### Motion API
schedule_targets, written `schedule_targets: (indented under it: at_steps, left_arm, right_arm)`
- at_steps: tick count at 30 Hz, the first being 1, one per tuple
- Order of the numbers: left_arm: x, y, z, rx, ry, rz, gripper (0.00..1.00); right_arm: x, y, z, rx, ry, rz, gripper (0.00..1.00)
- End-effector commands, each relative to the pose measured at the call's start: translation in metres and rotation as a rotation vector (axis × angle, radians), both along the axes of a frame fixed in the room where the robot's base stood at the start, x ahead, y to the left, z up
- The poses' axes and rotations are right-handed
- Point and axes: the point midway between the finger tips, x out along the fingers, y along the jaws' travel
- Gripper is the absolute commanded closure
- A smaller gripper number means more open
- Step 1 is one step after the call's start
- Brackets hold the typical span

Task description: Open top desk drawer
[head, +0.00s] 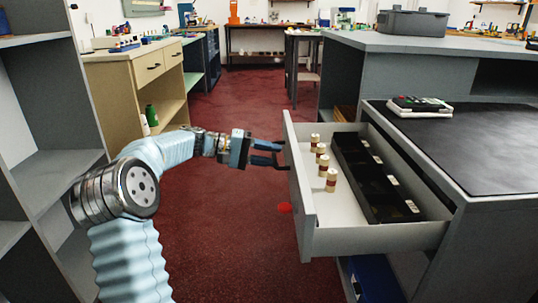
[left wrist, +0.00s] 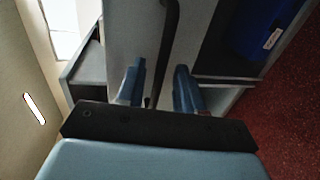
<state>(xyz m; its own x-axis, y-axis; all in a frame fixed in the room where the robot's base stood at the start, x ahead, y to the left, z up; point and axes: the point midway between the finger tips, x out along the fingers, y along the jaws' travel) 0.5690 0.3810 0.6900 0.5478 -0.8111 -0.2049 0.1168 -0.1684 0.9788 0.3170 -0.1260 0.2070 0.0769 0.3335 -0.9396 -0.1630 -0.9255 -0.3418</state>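The top desk drawer (head: 302,195) stands pulled well out from the grey desk with the dark top (head: 480,145). Inside it are several small capped cylinders (head: 331,180) and a black divided tray (head: 372,180). My left gripper (head: 277,155) is at the outer side of the drawer front. In the left wrist view its two blue fingers (left wrist: 160,88) are apart, with the dark bar handle (left wrist: 168,45) running between them. A gap shows between the handle and each finger. My right gripper is in neither view.
A shelf unit (head: 60,165) stands close on the left, near my left arm. A wooden cabinet (head: 140,75) is behind it. A device (head: 420,105) lies on the desk top. A blue object (head: 372,278) shows below the drawer.

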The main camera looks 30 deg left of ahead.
Motion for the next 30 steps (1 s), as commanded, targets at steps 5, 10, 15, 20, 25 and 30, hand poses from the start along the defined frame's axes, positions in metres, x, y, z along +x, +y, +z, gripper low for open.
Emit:
schedule_targets:
  at_steps: [5, 10, 15, 20, 25, 30]
  left_arm:
    - [0.000, 0.000, 0.000, 0.000, 0.000, 0.000, 0.64]
    - [-0.003, 0.006, 0.002, 0.000, 0.000, 0.002, 0.64]
    - [-0.020, 0.032, 0.009, 0.002, 0.000, 0.006, 0.64]
    - [-0.042, 0.065, 0.017, 0.001, 0.000, 0.005, 0.64]
    - [-0.062, 0.094, 0.024, 0.000, -0.001, 0.004, 0.64]
    - [-0.073, 0.109, 0.028, 0.000, 0.000, 0.002, 0.64]
  right_arm:
    - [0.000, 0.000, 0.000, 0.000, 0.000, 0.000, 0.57]
    - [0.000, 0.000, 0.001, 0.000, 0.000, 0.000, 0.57]
    - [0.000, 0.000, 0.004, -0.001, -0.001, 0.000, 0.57]
    - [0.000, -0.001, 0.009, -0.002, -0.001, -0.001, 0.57]
    - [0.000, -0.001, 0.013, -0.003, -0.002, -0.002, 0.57]
    - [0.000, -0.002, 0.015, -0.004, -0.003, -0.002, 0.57]
